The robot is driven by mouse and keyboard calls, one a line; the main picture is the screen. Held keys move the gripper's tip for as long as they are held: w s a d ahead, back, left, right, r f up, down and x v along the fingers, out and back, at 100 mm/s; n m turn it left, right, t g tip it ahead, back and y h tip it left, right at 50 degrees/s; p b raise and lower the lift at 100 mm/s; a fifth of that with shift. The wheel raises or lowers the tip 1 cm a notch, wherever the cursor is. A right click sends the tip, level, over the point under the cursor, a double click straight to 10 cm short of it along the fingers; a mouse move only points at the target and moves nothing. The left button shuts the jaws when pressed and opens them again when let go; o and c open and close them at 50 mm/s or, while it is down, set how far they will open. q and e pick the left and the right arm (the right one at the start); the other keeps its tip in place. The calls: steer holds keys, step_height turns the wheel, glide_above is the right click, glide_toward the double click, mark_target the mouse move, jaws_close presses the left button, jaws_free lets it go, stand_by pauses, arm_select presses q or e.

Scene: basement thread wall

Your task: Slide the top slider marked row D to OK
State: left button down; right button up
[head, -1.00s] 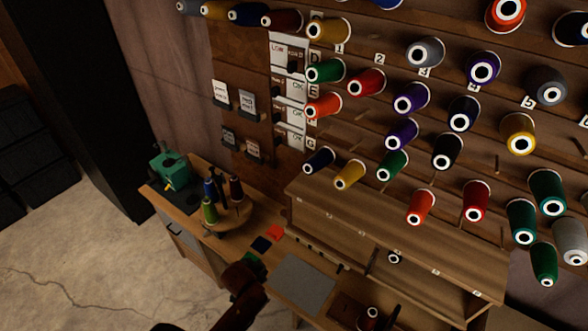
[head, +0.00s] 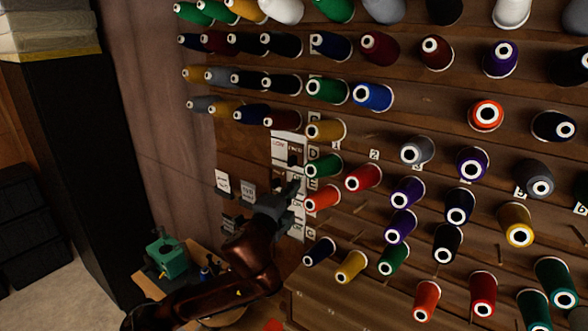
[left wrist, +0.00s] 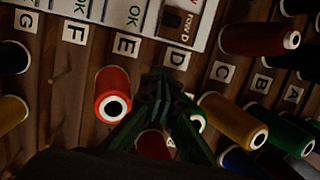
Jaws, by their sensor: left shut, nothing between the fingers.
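The top slider plate, white with a red LOW mark (head: 279,146), is on the wall left of the D label. Its dark slider knob (head: 293,159) sits at the plate's lower right. In the left wrist view the plate marked row D (left wrist: 205,22) is at the top, with its dark knob (left wrist: 172,20) in the slot. My left gripper (head: 291,188) is shut and empty, just below that plate in the head view. In the left wrist view its fingertips (left wrist: 160,78) are near the D label, apart from the knob. My right gripper is not in view.
Thread spools stick out close by, including a green one (head: 323,165) and an orange one (head: 321,198). Lower slider plates marked OK (head: 297,205) are partly behind my gripper. A teal machine (head: 165,256) stands on the bench at lower left.

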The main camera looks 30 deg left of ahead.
arm_select(q)
steer(key=shift+w+r, duration=0.1)
steer(key=shift+r, duration=0.05)
steer(key=p, duration=0.4)
glide_toward(300, 160)
steer(key=w, duration=0.5)
steer(key=shift+a, duration=0.55)
steer(key=shift+w, duration=0.1)
steer(key=shift+d, duration=0.1)
